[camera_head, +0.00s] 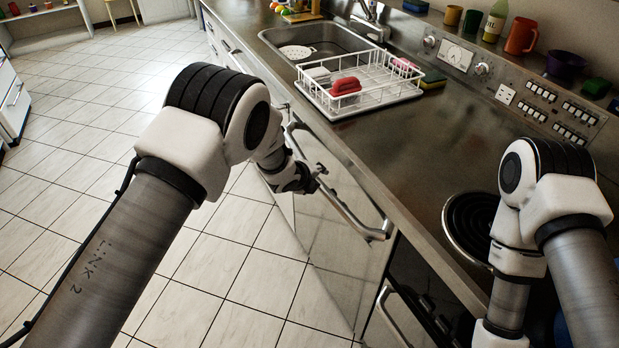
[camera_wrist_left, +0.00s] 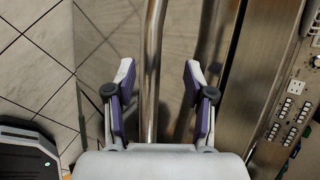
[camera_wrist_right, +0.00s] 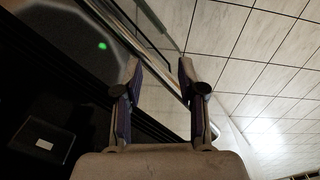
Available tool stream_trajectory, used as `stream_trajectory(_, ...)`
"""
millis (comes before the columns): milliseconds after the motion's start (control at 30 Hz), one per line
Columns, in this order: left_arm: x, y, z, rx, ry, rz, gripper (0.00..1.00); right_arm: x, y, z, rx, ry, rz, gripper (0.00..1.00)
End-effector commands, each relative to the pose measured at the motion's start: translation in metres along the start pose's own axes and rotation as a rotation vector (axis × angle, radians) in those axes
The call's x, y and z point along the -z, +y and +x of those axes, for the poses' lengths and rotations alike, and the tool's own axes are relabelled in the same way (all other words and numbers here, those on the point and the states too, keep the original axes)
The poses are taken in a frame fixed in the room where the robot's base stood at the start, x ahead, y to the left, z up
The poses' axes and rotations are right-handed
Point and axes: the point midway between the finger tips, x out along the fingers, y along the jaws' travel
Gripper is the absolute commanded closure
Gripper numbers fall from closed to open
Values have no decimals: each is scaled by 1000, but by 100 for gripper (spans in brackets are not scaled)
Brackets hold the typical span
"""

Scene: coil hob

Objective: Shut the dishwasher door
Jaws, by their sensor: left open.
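The dishwasher door (camera_head: 343,235) is the shiny metal front below the counter in the head view, nearly upright; I cannot tell how wide any gap at its top is. Its long bar handle (camera_head: 350,212) runs along the top. My left gripper (camera_head: 314,178) is at this handle. In the left wrist view the handle (camera_wrist_left: 153,65) passes between the two open fingers (camera_wrist_left: 158,85), with no clear sign of grip. The door's reflective face also shows there. My right gripper (camera_wrist_right: 159,75) is open and empty in the right wrist view; the head view does not show its fingers.
The counter (camera_head: 395,140) edge runs just above the door. A dish rack (camera_head: 385,90) stands by the sink (camera_head: 325,42). A dark oven front with a bar handle (camera_head: 391,316) is at the near right, below a coil burner (camera_head: 470,225). The tiled floor (camera_head: 235,275) left is clear.

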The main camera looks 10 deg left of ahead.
Motion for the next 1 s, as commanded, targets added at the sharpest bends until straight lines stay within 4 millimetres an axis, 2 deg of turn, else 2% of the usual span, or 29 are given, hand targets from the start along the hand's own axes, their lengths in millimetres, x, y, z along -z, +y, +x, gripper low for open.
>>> stream_trajectory(33,0,-1,-15,0,-1,1,46,0,0,0,0,0,0,60)
stream_trajectory(100,0,-1,-32,0,-1,1,46,0,0,0,0,0,0,60)
stream_trajectory(200,0,-1,-50,0,0,2,46,0,0,0,0,0,0,60)
stream_trajectory(300,1,-1,-60,1,1,1,46,0,0,0,0,0,0,60)
stream_trajectory(800,2,1,-61,-2,3,-1,46,0,0,0,0,0,0,60)
stream_trajectory(867,5,8,-57,-12,10,-7,46,0,0,0,0,0,0,60)
stream_trajectory(900,7,19,-53,-26,17,-20,46,0,0,0,0,0,0,60)
stream_trajectory(967,10,44,-46,-58,32,-54,46,0,0,0,0,0,0,60)
stream_trajectory(1000,14,66,-44,-90,45,-81,46,0,0,0,0,0,0,60)
